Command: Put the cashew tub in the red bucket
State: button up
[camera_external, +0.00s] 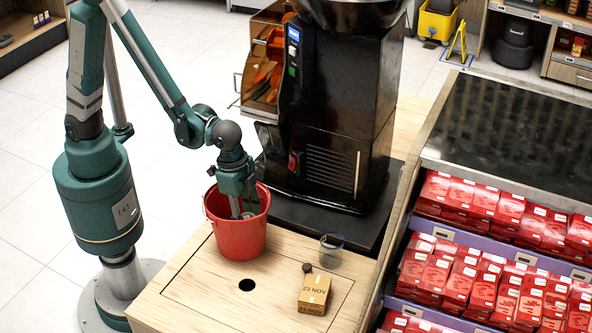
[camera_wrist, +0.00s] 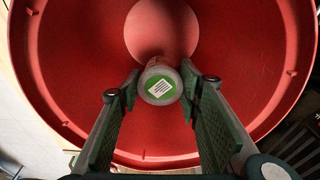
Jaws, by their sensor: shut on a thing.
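The red bucket (camera_external: 237,240) stands upright on the light wood counter, in front of the black juicer. My gripper (camera_external: 241,212) points down into the bucket's mouth, with its fingertips below the rim. In the wrist view the tub (camera_wrist: 160,86), with a green and white labelled end facing the camera, sits between the two fingers near their tips. My gripper is shut on it. The bucket's red inner wall (camera_wrist: 70,60) surrounds it, with the paler round floor beyond. Whether the tub touches the floor cannot be told. The tub is not clearly visible in the external view.
The tall black juicer (camera_external: 335,110) stands close behind the bucket. A small clear cup (camera_external: 331,252) and a cardboard box (camera_external: 314,293) are to the right on the counter. A round hole (camera_external: 246,285) lies in front. Shelves of red packets (camera_external: 470,270) border the right side.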

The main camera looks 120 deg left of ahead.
jog(key=shift+f, duration=1.35)
jog(key=shift+f+b, duration=0.75)
jog(key=shift+f, duration=1.15)
jog(key=shift+f, duration=0.1)
jog(key=o, duration=0.9)
jog(key=shift+r, duration=0.2)
jog(key=shift+s+r+p, duration=0.3)
jog(key=shift+r+p, duration=0.2)
jog(key=shift+r, duration=1.45)
jog(key=shift+s+r+p, duration=0.3)
jog(key=shift+r+p, duration=0.15)
jog(key=shift+r, duration=1.55)
jog(key=shift+s+r+p, duration=0.3)
jog(key=shift+r+p, duration=0.2)
jog(key=shift+r, duration=1.45)
